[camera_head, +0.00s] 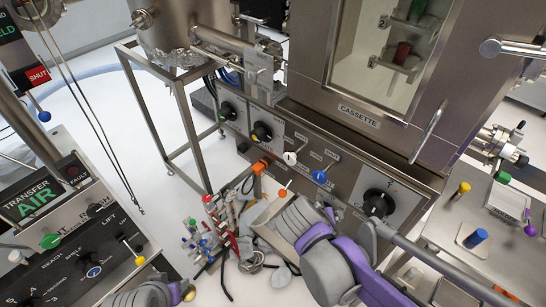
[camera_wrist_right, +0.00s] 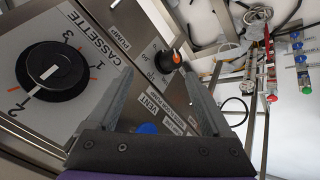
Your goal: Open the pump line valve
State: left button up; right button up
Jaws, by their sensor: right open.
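The panel under the cassette chamber carries small levers, one with a blue ball (camera_head: 319,176) and one with a white ball (camera_head: 290,158). I cannot tell for sure which is the pump line valve.
A large black CASSETTE dial (camera_head: 379,203) also shows in the right wrist view (camera_wrist_right: 55,70). A smaller black knob with an orange mark (camera_wrist_right: 166,61) lies ahead of the fingertips. The cassette door handle (camera_head: 428,134) projects above the panel. Cluttered tools (camera_head: 208,232) stand to the left.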

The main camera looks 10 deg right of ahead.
jog(key=w+a+m+t+h+b, duration=0.25)
jog(key=w+a+h, duration=0.2)
jog(key=w, duration=0.25)
jog(key=m+t+h+b, duration=0.2)
jog(key=t+h+b, duration=0.1)
jog(key=t+h, duration=0.1)
send_near(288, 159)
jog(key=x, duration=1)
jog(key=shift+w+d, duration=0.15)
jog(key=shift+d, duration=0.05)
pick_arm(q)
notch_tip(288, 159, down, 7)
jog(key=s, duration=0.2)
jog(key=shift+s+d, duration=0.15)
jog(key=shift+d, duration=0.1)
pick_arm(e)
grip_shut()
